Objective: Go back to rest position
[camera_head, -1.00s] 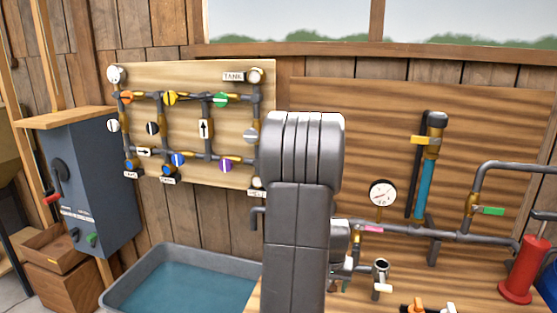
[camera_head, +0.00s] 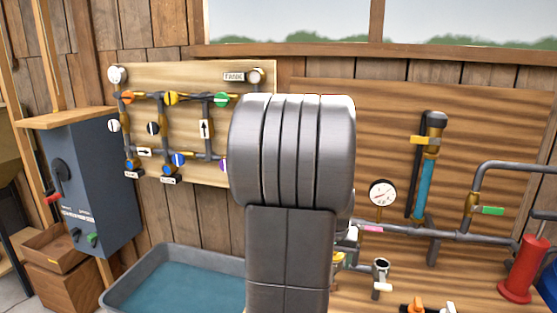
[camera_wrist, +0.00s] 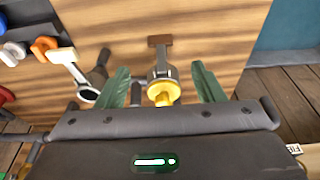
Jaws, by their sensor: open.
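My gripper (camera_wrist: 160,67) shows in the wrist view with its two green fingers spread apart. A brass-yellow fitting with a metal collar (camera_wrist: 162,92) appears between the fingers in the picture. The fingers look clear of it, but the depth gap cannot be told. In the head view my grey arm fills the middle and hides the gripper.
A pipe panel with coloured valves (camera_head: 185,75) hangs at the left, above a water tub (camera_head: 125,286) and beside a grey cabinet (camera_head: 110,180). A gauge (camera_head: 382,193), pipes and a red cylinder (camera_head: 523,268) stand right of my arm. White (camera_wrist: 68,62) and orange (camera_wrist: 43,46) handles lie left in the wrist view.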

